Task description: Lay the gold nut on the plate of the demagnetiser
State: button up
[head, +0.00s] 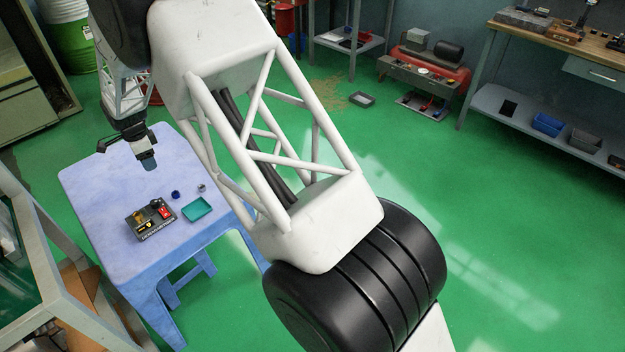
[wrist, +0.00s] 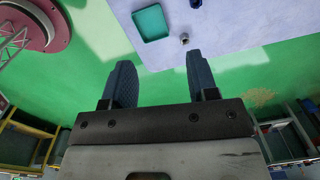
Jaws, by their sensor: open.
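The demagnetiser (head: 152,222), a dark box with a red part and lettering on its front, stands on the blue table. A small gold-coloured piece (head: 138,217) shows at its left side; it is too small to tell whether this is the gold nut or part of the device. No other gold piece is clear on the table. My gripper (head: 149,165) is above the table, behind the demagnetiser. In the wrist view my gripper (wrist: 159,58) is open, with nothing between its fingers.
The blue table (head: 105,190) also holds a teal tray (head: 198,209), a dark blue piece (head: 176,195) and a silver nut (head: 202,188). The tray (wrist: 151,22) and silver nut (wrist: 184,39) also show in the wrist view. The table's left part is clear.

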jog(key=d+r+n, duration=0.1)
jog(key=d+r, duration=0.6)
jog(key=d, duration=0.4)
jog(key=d+r+n, duration=0.1)
jog(key=d+r, duration=0.7)
jog(key=d, duration=0.3)
jog(key=s+d+r+n, duration=0.1)
jog(key=s+d+r, duration=0.15)
jog(key=d, duration=0.35)
jog(key=s+d+r+n+t, duration=0.1)
jog(key=s+d+r, duration=0.1)
jog(key=d+r, duration=0.35)
jog(key=s+d+r+n, duration=0.1)
jog(key=s+d+r, duration=0.15)
jog(key=d, duration=0.55)
jog(key=s+d+r+n, duration=0.3)
jog(key=s+d, duration=1.2)
jog(key=d, duration=0.2)
jog(key=s+d+f+n, duration=0.1)
jog(key=s+d, duration=0.3)
jog(key=s, duration=0.4)
jog(key=s+d+f+n+t, duration=0.1)
jog(key=s+d+f, duration=0.1)
jog(key=s+d, duration=0.3)
jog(key=s, duration=0.4)
jog(key=shift+s+d+f, duration=0.15)
jog(key=shift+d+f, duration=0.05)
jog(key=shift+f, duration=0.1)
